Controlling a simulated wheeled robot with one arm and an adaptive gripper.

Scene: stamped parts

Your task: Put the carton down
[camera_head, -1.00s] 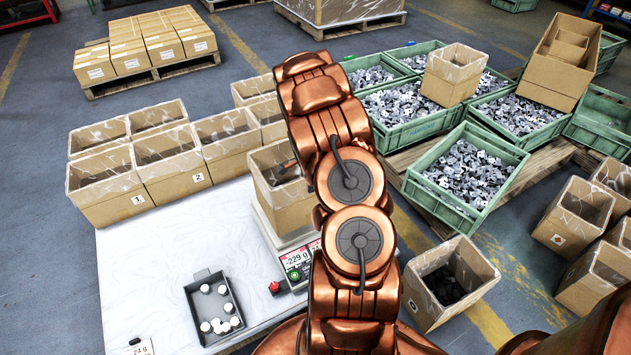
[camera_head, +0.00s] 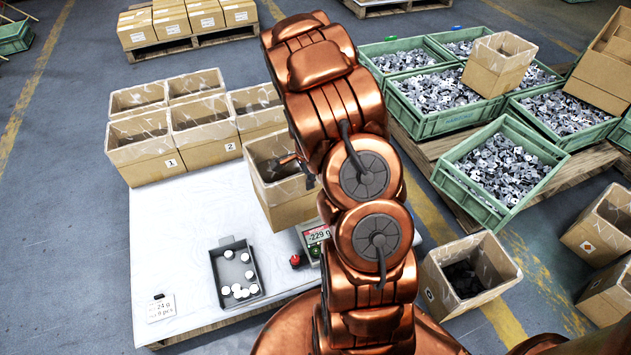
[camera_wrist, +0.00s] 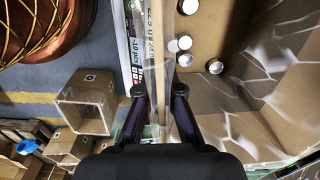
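The carton (camera_head: 284,204) is an open-topped cardboard box with a clear liner, left of my arm in the head view. My gripper (camera_head: 303,168) is shut on its right wall. In the wrist view, my gripper (camera_wrist: 159,92) has one finger on each side of the carton wall (camera_wrist: 172,112). The inside of the carton (camera_wrist: 235,95) shows to the right, with a few white round pieces. The carton stands over the place of the scale (camera_head: 316,236), whose display reads -229 g. Whether its base touches anything is hidden.
Cartons marked 1 (camera_head: 145,170) and 2 (camera_head: 206,150) stand left of it with others behind. A grey tray (camera_head: 223,283) of white pieces lies on the white table (camera_head: 180,225). An open carton (camera_head: 440,302) stands right of my arm.

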